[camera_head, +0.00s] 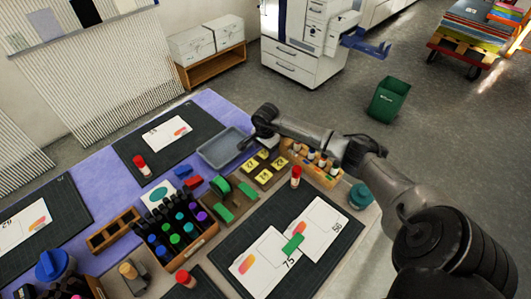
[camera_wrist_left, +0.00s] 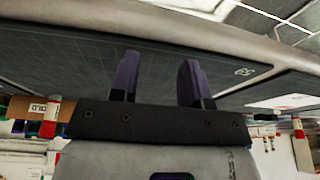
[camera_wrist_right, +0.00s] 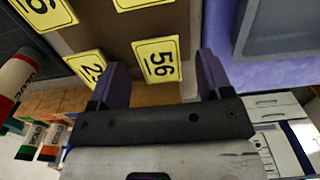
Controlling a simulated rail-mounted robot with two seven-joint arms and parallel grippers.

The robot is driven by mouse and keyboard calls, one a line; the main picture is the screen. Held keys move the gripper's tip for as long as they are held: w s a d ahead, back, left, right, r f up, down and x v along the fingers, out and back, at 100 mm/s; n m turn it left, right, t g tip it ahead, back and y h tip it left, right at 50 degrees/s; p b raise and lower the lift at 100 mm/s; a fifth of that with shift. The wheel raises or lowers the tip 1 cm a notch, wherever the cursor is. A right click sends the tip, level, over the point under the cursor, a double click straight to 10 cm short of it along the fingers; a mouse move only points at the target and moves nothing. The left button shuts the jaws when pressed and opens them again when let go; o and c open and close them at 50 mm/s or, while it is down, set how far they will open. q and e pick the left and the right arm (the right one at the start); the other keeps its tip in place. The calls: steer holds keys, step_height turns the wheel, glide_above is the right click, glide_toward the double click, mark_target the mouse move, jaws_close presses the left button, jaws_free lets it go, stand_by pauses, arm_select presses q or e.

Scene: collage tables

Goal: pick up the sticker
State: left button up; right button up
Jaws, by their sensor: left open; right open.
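Several yellow stickers with black numbers lie on a brown board in the head view, among them a near-right sticker (camera_head: 278,164). In the head view my right gripper (camera_head: 250,138) hangs beside the board, near the grey tray (camera_head: 234,135). My left gripper (camera_wrist_left: 158,80) is open and empty in the left wrist view, outside the head view.
A rack of small bottles (camera_head: 318,168) stands right of the stickers, with a red-capped glue stick (camera_head: 296,177) beside it. White cards (camera_head: 318,228) lie on a dark mat (camera_head: 335,265).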

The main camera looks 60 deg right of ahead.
steer(key=shift+f+b, duration=0.25)
steer(key=shift+b, duration=0.05)
steer(key=shift+c, duration=0.3)
steer(key=c, duration=0.7)
